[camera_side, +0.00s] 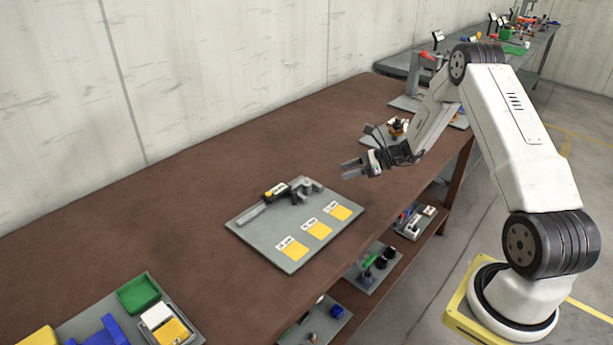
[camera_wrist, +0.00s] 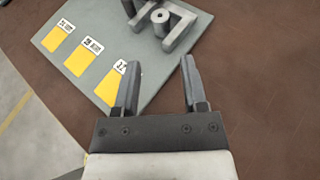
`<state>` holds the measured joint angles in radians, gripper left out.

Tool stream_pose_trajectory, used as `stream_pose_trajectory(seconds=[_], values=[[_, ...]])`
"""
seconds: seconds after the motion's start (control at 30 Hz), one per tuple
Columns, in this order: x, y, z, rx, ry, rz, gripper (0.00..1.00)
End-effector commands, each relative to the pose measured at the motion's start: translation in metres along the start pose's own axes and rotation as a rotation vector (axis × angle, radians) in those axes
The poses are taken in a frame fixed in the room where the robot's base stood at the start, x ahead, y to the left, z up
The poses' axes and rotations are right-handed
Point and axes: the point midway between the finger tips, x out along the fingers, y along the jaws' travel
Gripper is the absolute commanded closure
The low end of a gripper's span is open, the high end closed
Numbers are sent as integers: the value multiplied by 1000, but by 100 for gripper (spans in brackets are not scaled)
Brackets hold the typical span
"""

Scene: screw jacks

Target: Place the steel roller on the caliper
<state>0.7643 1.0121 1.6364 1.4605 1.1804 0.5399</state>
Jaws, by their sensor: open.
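The grey caliper (camera_side: 252,214) lies on a grey board with its jaws at the right end and a black-and-yellow part on its slide. In the wrist view its jaws (camera_wrist: 181,33) show at the top, partly cut off. The steel roller (camera_wrist: 160,17), a short grey cylinder with a hole in its top, stands upright at the jaws, seemingly between them; contact is unclear. It shows small in the side view (camera_side: 317,187). My gripper (camera_side: 350,168) is open and empty, above the table to the right of the board. Its fingers (camera_wrist: 160,64) point towards the roller, apart from it.
The grey board (camera_side: 277,256) carries three yellow labelled squares (camera_side: 319,230) along its front. A tray with green and blue parts (camera_side: 138,295) is at lower left. Other fixtures (camera_side: 397,127) stand behind my gripper. The brown table (camera_side: 190,215) is clear left of the board.

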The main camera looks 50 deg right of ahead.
Motion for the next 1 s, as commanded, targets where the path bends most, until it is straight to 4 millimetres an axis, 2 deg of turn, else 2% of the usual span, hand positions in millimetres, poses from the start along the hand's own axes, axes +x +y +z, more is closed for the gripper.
stream_pose_trajectory(seconds=[0.27,0.47,0.57,0.73,1.0], values=[[2,3,1,-10,8,10,45],[12,27,12,-101,87,92,45],[20,51,21,-198,161,172,45],[27,104,35,-440,312,351,45],[17,180,50,-923,515,643,45]])
